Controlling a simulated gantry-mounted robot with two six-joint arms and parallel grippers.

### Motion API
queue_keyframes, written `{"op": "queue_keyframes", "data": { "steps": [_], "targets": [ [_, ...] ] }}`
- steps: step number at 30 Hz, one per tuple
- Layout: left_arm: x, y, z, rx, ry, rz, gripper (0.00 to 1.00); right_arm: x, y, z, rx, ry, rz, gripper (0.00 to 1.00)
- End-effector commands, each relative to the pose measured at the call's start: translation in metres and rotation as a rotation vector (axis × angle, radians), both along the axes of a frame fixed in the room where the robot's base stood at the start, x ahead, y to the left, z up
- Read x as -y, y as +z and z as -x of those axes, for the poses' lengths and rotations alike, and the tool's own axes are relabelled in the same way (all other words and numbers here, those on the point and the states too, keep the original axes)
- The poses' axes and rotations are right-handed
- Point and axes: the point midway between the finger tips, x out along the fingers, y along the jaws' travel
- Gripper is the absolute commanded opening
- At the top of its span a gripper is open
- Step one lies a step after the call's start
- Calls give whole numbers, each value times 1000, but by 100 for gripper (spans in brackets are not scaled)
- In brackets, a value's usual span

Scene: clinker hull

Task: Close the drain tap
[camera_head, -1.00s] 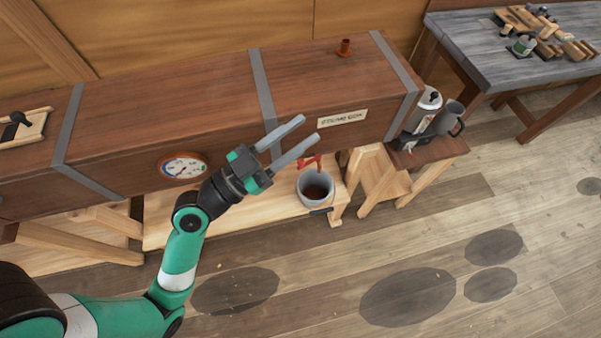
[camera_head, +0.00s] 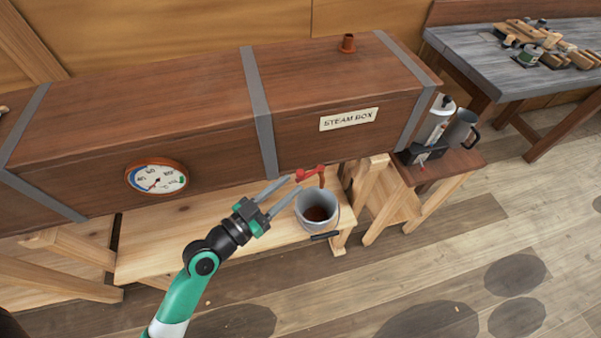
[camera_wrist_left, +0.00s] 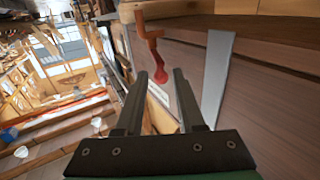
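The red drain tap (camera_head: 312,172) sticks out under the front lower edge of the steam box (camera_head: 200,110), above a grey bucket (camera_head: 329,198) with dark brown contents. My left gripper (camera_head: 287,187) is open and empty, a little left of the tap and pointing toward it. In the left wrist view the tap's red handle (camera_wrist_left: 160,78) shows ahead, beyond the open fingertips, and its orange-brown spout (camera_wrist_left: 148,34) shows above. The fingers appear apart from the tap. My right gripper is not in view.
A round gauge (camera_head: 157,177) is on the box front. The bucket stands on a low wooden shelf (camera_head: 190,234). A small stool (camera_head: 445,170) with a grey jug (camera_head: 459,130) is at right. A workbench (camera_head: 500,70) with tools stands at the back right.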

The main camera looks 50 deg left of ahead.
Motion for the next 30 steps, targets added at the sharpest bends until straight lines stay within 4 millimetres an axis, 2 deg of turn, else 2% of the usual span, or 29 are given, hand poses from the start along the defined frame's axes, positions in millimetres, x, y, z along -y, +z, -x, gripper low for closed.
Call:
{"op": "queue_keyframes", "data": {
  "steps": [3, 6, 10, 17, 24, 30],
  "targets": [
    [0, 2, -25, 3, -2, -2, 38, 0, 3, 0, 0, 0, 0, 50],
    [-2, 0, -39, 0, -1, -1, 38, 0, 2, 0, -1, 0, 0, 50],
    [-2, 0, -47, 0, 0, 0, 38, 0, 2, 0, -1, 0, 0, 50],
    [-2, -1, -48, 0, 0, 0, 38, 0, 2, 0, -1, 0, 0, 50],
    [-2, 0, -48, 0, 1, 0, 0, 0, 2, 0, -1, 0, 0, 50],
    [-3, 0, -48, 0, 1, -1, 0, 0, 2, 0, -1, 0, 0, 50]
  ]
}}
